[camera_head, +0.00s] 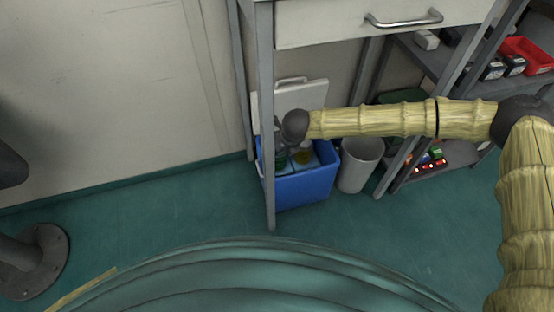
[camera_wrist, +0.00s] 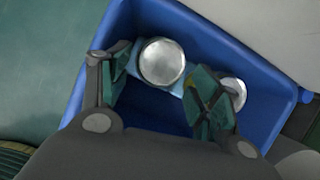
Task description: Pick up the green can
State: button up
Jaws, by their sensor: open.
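My gripper (camera_wrist: 162,88) is open, with its two green-padded fingers reaching into a blue cooler (camera_wrist: 268,62). In the wrist view a round silver can top (camera_wrist: 162,62) lies between the fingertips, slightly beyond them. A second silver can top (camera_wrist: 236,90) sits to the right, partly behind the right finger.
The cooler's white lid (camera_head: 300,97) stands open behind it. A grey bin (camera_head: 358,165) stands just right. A table leg (camera_head: 268,120) rises close in front on the left, and a drawer (camera_head: 350,22) is above. Shelves (camera_head: 450,160) with small items are at the right.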

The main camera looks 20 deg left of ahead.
aim_at(280, 160)
jog(key=shift+b+x, duration=0.35)
jog(key=shift+x, duration=0.9)
jog(key=f+b, duration=0.2)
jog(key=f, duration=0.1)
jog(key=f+b, duration=0.1)
jog(key=shift+w+a+f+b, duration=0.2)
jog(key=shift+w+a+b, duration=0.05)
jog(key=shift+a+b, duration=0.1)
jog(key=shift+w+f, duration=0.15)
jog(key=shift+f, duration=0.2)
jog(key=shift+a, duration=0.1)
jog(key=shift+r, duration=0.1)
jog(key=c, duration=0.9)
